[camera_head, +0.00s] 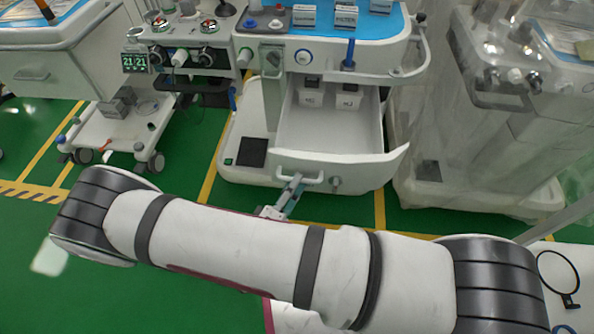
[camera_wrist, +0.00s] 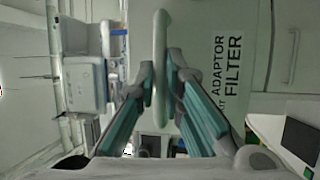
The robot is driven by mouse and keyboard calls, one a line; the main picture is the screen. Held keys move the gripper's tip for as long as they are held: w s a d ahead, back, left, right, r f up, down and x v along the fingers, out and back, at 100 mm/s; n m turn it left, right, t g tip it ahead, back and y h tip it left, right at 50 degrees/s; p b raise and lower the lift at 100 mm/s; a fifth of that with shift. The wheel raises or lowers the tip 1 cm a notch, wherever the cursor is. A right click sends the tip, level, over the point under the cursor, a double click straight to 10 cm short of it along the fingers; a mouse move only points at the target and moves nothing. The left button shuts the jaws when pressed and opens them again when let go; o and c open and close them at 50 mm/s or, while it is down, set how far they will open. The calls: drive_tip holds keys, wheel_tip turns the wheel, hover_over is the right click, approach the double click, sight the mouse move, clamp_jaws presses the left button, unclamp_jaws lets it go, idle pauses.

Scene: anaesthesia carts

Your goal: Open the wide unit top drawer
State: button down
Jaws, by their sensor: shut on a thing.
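The wide unit (camera_head: 240,120) stands at the middle of the head view, and its white drawer (camera_head: 335,133) is pulled out toward me, showing its inside. My gripper (camera_head: 294,182) is at the handle (camera_head: 312,180) on the left part of the drawer front (camera_head: 365,167). In the wrist view my gripper (camera_wrist: 160,78) has a finger on each side of the handle bar (camera_wrist: 161,40) and is shut on it. The drawer front (camera_wrist: 215,30) there bears the printed words ADAPTOR and FILTER.
Small white boxes (camera_head: 347,97) stand at the back of the drawer. A blue-topped surface (camera_head: 385,24) with labelled boxes is above it. A plastic-covered cart (camera_head: 510,130) stands close on the right, another cart (camera_head: 75,60) on the left. Green floor (camera_head: 190,180) is free at left.

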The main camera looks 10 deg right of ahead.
drive_tip(key=shift+s+a, duration=0.1)
drive_tip(key=shift+s, duration=0.1)
drive_tip(key=c, duration=1.7)
unclamp_jaws()
drive_tip(key=v, duration=1.2)
